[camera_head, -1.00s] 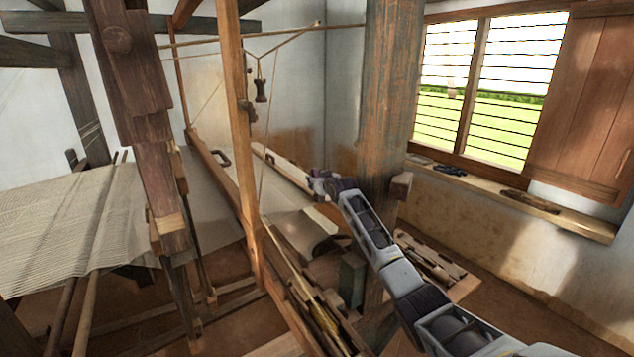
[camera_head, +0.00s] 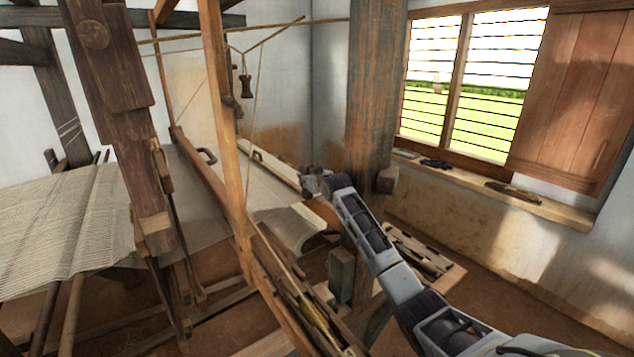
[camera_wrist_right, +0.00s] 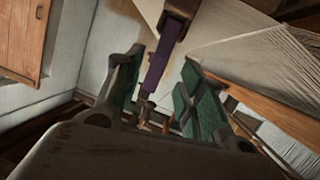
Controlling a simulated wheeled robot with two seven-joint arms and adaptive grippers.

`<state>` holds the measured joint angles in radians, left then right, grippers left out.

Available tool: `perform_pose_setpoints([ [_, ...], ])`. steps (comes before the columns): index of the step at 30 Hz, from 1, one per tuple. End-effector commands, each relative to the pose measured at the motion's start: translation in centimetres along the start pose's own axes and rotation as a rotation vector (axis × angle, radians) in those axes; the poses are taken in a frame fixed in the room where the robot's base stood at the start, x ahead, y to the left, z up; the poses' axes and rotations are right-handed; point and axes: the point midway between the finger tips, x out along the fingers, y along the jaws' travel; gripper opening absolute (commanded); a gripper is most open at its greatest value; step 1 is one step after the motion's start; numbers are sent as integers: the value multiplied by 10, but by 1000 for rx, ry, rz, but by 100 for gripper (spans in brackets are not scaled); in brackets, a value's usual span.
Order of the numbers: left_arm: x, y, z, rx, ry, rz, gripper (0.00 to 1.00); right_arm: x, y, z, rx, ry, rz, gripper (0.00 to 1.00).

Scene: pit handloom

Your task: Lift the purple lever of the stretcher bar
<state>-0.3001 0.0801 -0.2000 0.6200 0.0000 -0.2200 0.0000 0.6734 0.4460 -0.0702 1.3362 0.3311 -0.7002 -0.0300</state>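The purple lever (camera_wrist_right: 160,68) shows in the right wrist view as a narrow purple strip hanging from a dark bracket (camera_wrist_right: 180,12). My right gripper (camera_wrist_right: 162,60) is open, its green-padded fingers spread on either side of the lever. I cannot tell whether either pad touches it. In the head view my right gripper (camera_head: 313,182) is small, at the end of the pale bar (camera_head: 272,160) over the cloth. The lever cannot be made out there. My left gripper is not in view.
A thick wooden post (camera_head: 372,90) stands just right of my right gripper. A slanted loom upright (camera_head: 226,130) stands to its left. Woven cloth (camera_head: 60,220) spreads at the left. A tray of tools (camera_head: 420,252) lies low beside my right arm.

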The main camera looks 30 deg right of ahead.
Motion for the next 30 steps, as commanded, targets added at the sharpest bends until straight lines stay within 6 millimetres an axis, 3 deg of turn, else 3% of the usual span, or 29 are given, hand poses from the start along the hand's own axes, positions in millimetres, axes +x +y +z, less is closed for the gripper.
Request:
perform_pose_setpoints([
  [30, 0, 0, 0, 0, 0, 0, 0, -75, 0, 0, -2, 1, 0, 39],
])
